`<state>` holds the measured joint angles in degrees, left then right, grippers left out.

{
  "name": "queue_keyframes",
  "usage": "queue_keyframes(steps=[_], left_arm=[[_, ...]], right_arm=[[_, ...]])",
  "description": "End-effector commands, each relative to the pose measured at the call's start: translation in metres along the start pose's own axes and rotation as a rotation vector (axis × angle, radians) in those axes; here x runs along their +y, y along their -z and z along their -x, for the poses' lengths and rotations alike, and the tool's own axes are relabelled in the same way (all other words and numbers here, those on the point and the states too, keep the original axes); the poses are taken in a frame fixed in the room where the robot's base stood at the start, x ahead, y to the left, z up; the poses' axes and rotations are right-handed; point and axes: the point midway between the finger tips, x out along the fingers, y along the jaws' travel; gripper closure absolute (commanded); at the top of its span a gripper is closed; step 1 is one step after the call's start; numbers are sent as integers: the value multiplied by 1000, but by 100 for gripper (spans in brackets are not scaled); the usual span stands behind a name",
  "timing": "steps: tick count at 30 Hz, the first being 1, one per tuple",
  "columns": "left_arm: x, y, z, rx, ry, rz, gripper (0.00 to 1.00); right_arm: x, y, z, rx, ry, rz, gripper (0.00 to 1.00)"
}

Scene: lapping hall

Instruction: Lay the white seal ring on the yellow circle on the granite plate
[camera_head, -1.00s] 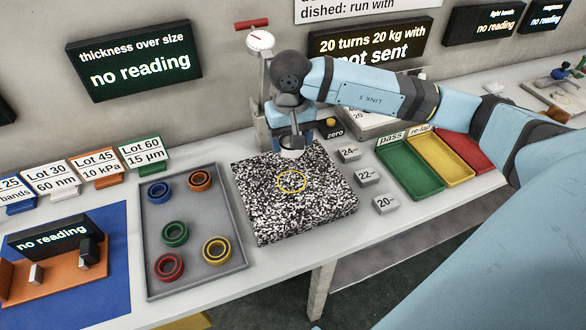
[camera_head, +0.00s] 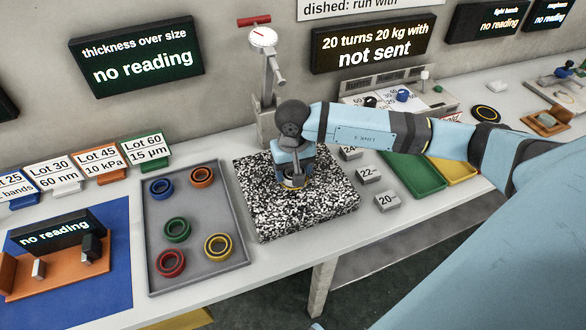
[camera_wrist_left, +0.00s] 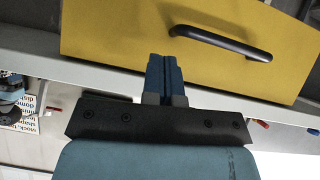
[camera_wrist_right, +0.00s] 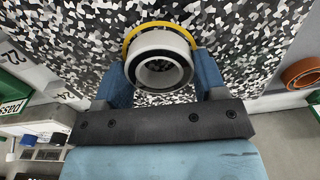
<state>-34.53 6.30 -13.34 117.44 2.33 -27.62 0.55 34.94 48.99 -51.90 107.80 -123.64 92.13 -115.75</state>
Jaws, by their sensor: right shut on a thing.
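The white seal ring (camera_wrist_right: 160,62) is between the blue fingers of my right gripper (camera_wrist_right: 162,76), which is shut on it, in the right wrist view. The yellow circle (camera_wrist_right: 128,44) shows as an arc just beyond the ring, on the speckled granite plate (camera_wrist_right: 235,25). In the head view my right gripper (camera_head: 293,182) is low over the middle of the granite plate (camera_head: 265,220) and hides most of the circle and ring. I cannot tell whether the ring touches the plate. My left gripper (camera_wrist_left: 165,78) has its fingers together, empty, before a yellow drawer front (camera_wrist_left: 120,30).
A grey tray (camera_head: 195,272) with several coloured rings lies left of the plate. A dial gauge stand (camera_head: 268,95) stands behind it. Small numbered blocks (camera_head: 369,175) and green (camera_head: 412,172) and yellow trays are on the right.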

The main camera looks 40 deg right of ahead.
Motion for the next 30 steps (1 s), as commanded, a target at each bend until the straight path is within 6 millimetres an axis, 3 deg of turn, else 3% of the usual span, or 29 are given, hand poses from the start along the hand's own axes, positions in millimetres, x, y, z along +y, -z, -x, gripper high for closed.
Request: queue_keyframes(steps=[4, 5, 7, 8, 20, 30], left_arm=[[0, -4, -3, 2, 0, -2, 100], [0, -2, -2, 2, 0, -3, 100], [0, -1, -1, 3, 0, -5, 100], [0, -1, -1, 3, 0, -6, 100], [-3, 0, 3, -1, -2, -17, 100], [-3, -6, 0, -8, -1, -12, 100]], right_arm=[[0, 0, -5, 0, 0, 0, 60], [0, 0, -3, 0, 0, 0, 28], [0, 0, -3, 0, 0, 0, 12], [0, 0, -3, 0, 0, 0, 10], [0, 1, 7, 2, 0, 0, 10], [0, 1, 78, 5, 1, 1, 10]])
